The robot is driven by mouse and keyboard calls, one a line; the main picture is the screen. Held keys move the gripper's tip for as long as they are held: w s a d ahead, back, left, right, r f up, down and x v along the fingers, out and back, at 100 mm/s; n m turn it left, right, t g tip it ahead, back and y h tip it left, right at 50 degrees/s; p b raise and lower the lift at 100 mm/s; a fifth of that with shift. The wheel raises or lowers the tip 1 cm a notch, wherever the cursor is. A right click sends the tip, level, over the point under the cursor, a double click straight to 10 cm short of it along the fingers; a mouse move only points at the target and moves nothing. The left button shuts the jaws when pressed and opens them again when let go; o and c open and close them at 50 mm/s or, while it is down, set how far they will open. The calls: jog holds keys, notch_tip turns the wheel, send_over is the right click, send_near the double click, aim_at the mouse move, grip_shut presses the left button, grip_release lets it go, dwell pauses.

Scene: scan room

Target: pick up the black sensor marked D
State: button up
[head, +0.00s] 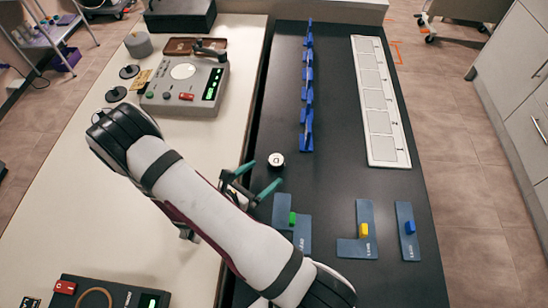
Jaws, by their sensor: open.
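A small round black puck with a white top (277,160) sits on the dark tabletop right of the gap between the two tables. The mark on its top is too small to read, so I cannot confirm it is sensor D. My gripper (265,173) has two teal fingers, spread open and empty, just in front of the puck on its near-left side. I cannot tell its height above the table. My white arm hides part of the pale table and the near edge of the dark one.
A blue upright rack (308,90) and a white numbered strip (379,95) lie beyond. Blue plates with a green block (292,218), a yellow block (364,230) and a blue block (410,227) are nearer. A grey control box (185,88) and black discs (129,71) are left.

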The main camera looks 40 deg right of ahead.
aim_at(273, 163)
jog(key=x, duration=0.7)
jog(key=shift+w+d+r, duration=0.25)
jog(key=shift+w, duration=0.05)
jog(key=shift+r, duration=0.1)
jog(key=c, duration=1.5)
